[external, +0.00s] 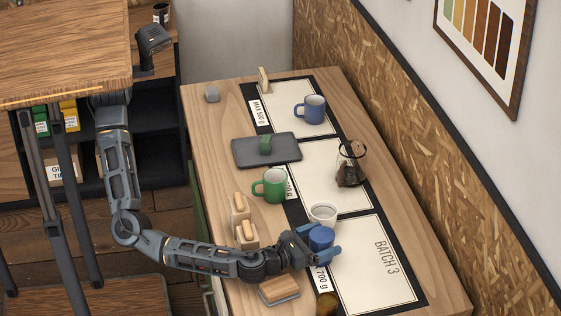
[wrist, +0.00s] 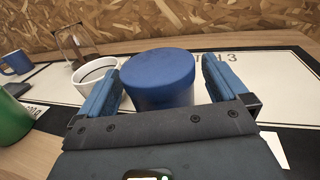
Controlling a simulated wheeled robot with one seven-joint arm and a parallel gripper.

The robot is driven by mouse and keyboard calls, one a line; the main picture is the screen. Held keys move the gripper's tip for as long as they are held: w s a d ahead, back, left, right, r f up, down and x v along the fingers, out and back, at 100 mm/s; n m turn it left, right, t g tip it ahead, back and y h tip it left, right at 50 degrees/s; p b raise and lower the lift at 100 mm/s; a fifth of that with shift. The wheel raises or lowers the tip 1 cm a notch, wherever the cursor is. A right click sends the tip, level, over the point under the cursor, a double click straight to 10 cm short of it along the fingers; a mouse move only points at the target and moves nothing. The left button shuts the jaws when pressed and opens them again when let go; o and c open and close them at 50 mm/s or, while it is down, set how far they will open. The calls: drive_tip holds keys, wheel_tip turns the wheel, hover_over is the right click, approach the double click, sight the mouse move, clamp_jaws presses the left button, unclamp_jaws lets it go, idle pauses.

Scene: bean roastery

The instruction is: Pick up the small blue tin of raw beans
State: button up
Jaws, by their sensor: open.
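The small blue tin (external: 321,238) stands upright on the worktop, at the near end of the black-and-white batch mat. It has a blue lid and also shows in the wrist view (wrist: 160,78), where its lower front is hidden by my gripper. My gripper (external: 319,250) is low over the table, and it also shows in the wrist view (wrist: 160,92). Its blue fingers are open, one on each side of the tin. A small gap shows between the tin and each finger, so it is not clearly gripped.
A white cup (external: 323,212) stands just behind the tin, close to my gripper. A green mug (external: 270,186), a glass jar of beans (external: 350,166), a dark tray (external: 250,150) and a blue mug (external: 310,110) are farther back. A wooden-topped brush (external: 279,291) lies near my forearm.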

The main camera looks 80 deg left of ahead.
drive_tip(key=shift+c, duration=0.3)
drive_tip(key=c, duration=1)
drive_tip(key=shift+c, duration=0.2)
drive_tip(key=shift+r, duration=0.15)
